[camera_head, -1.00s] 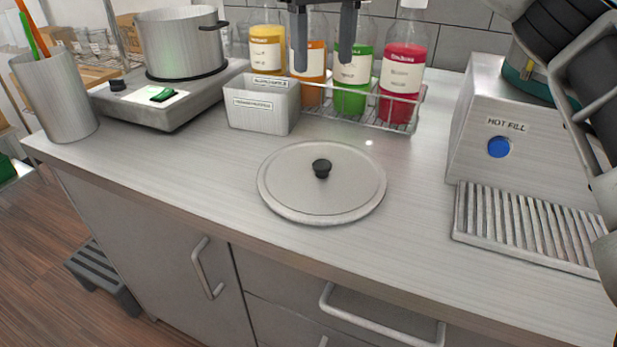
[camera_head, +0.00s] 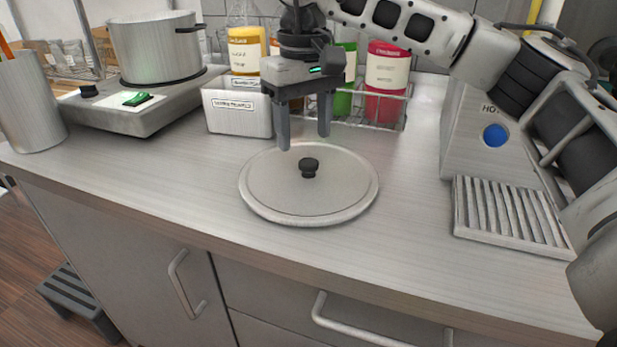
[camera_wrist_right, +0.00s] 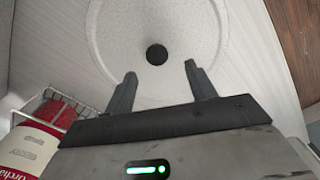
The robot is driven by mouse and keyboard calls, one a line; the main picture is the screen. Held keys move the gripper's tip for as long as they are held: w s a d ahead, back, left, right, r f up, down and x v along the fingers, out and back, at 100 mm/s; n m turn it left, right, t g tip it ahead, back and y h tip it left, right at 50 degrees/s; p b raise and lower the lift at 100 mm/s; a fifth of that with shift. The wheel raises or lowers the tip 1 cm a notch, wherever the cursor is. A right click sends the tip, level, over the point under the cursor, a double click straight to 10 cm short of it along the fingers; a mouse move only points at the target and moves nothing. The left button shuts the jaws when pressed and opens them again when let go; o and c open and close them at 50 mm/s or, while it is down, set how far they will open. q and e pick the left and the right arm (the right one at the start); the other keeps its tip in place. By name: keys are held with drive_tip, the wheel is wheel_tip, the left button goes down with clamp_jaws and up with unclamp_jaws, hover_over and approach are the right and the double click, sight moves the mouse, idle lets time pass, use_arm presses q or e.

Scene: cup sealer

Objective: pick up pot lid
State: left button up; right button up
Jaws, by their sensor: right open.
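The pot lid (camera_head: 265,197) is a round grey disc with a black knob (camera_head: 309,167) in its middle. It lies flat on the counter. My right gripper (camera_head: 304,142) is open and empty above the lid's far side, fingers pointing down, a little behind and above the knob. In the right wrist view the knob (camera_wrist_right: 157,54) shows beyond the two fingertips (camera_wrist_right: 160,68), roughly centred between them, with the lid (camera_wrist_right: 110,30) around it. The pot (camera_head: 157,48) stands at the back left on a hot plate (camera_head: 150,118). My left gripper is not in view.
A white labelled box (camera_head: 240,112) and a wire rack of bottles (camera_head: 388,72) stand behind the lid. A machine with a blue button (camera_head: 496,136) and slatted tray (camera_head: 508,212) is at the right. A cup (camera_head: 32,105) stands far left. Counter around the lid is clear.

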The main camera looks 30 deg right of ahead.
sight(310, 163)
drive_tip(key=f, duration=0.2)
drive_tip(key=s+f, duration=0.1)
drive_tip(key=shift+d+f, duration=0.3)
drive_tip(key=shift+f, duration=0.1)
drive_tip(key=shift+w+f, duration=0.1)
drive_tip(key=shift+f, duration=0.4)
drive_tip(key=c, duration=1.2)
drive_tip(key=shift+r, duration=0.1)
